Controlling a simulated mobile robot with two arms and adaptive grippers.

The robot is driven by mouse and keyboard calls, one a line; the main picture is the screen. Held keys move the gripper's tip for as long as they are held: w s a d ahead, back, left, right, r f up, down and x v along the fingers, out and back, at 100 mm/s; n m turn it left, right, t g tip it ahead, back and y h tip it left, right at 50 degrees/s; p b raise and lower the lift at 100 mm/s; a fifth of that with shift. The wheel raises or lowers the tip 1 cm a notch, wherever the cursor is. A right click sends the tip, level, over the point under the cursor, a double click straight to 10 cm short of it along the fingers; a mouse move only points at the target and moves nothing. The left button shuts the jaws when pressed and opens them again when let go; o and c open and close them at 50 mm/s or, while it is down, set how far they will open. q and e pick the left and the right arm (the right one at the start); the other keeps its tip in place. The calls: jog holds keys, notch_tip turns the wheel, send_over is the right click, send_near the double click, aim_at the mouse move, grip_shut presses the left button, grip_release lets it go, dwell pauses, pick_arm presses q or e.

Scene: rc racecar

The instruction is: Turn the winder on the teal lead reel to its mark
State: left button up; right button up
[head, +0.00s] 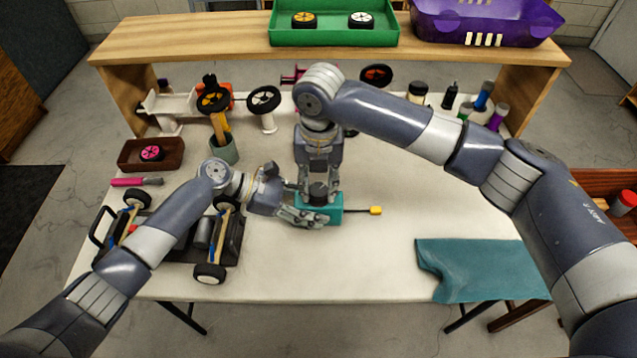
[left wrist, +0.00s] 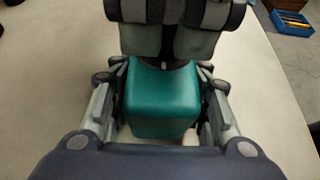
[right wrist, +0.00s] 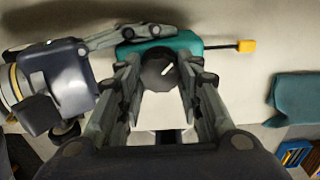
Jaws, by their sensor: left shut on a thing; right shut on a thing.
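The teal lead reel (head: 333,212) stands on the white table, with a short dark lead ending in a yellow plug (head: 375,211) on its right. Its dark round winder (right wrist: 158,70) is on top and carries a white line; the mark on the reel cannot be made out. My left gripper (head: 312,212) is shut on the reel's body, its fingers on both sides of the teal case (left wrist: 162,100) in the left wrist view. My right gripper (head: 319,190) points down from above and is shut on the winder, with a finger on each side.
An RC car chassis (head: 203,232) lies at the left under my left arm. A teal cloth (head: 475,268) lies at the front right. Wheels on stands, a brown tray (head: 150,153) and several bottles (head: 482,100) are at the back.

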jog(key=m, duration=0.5)
jog(key=shift+m, duration=0.4)
jog(key=m, duration=1.1)
jog(key=shift+m, duration=0.4)
jog(key=m, duration=1)
jog(key=shift+m, duration=0.4)
jog(key=m, duration=1)
jog(key=shift+m, duration=0.4)
jog(key=m, duration=0.5)
jog(key=shift+m, duration=0.3)
